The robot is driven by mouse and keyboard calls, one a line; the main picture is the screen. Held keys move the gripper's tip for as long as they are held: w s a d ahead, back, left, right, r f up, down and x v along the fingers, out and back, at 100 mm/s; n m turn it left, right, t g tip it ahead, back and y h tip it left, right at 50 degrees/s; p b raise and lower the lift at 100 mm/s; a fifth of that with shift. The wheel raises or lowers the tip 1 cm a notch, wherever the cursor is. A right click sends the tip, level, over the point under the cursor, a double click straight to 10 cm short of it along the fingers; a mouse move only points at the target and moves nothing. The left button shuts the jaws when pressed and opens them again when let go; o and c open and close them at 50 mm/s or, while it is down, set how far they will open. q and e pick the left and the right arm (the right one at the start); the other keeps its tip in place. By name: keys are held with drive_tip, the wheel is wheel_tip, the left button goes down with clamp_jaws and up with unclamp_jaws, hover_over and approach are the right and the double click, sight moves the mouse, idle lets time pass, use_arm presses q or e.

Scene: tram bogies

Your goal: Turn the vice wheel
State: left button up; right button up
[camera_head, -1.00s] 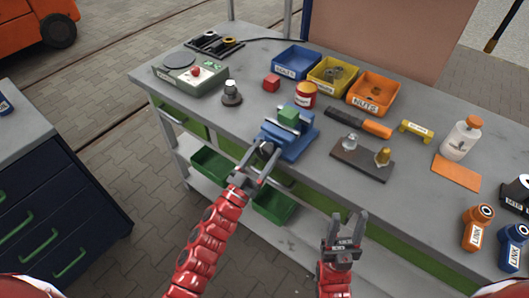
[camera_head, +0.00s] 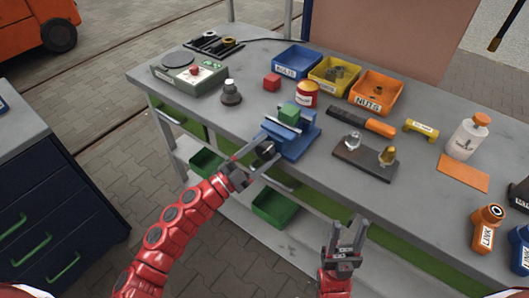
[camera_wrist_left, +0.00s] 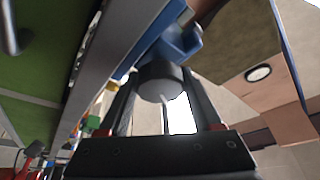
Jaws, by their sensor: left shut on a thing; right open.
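The blue vice (camera_head: 296,142) stands at the front edge of the grey workbench with a green block (camera_head: 289,114) between its jaws. Its dark wheel (camera_head: 265,149) faces me, and in the left wrist view the wheel (camera_wrist_left: 160,80) shows as a dark round knob. My left gripper (camera_head: 264,162) reaches it from the lower left, with one finger on each side, shut on the wheel; its fingers flank the knob in the left wrist view (camera_wrist_left: 161,92). My right gripper (camera_head: 346,232) is open and empty, pointing up in front of the bench.
Right of the vice lie a dark fixture plate (camera_head: 364,163) and an orange-handled tool (camera_head: 365,122). A red can (camera_head: 307,94) and parts bins (camera_head: 296,62) stand behind. Green bins (camera_head: 274,207) sit on the shelf below.

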use_arm(q)
drive_tip(key=shift+m+g, duration=0.4)
drive_tip(key=shift+m, duration=0.4)
drive_tip(key=o, duration=1.4)
drive_tip(key=b+v, duration=0.1)
drive_tip(key=v, duration=1.6)
drive_tip(key=shift+a+f+b, duration=0.1)
drive_tip(key=shift+a+b, duration=0.15)
drive_tip(key=shift+b, duration=0.1)
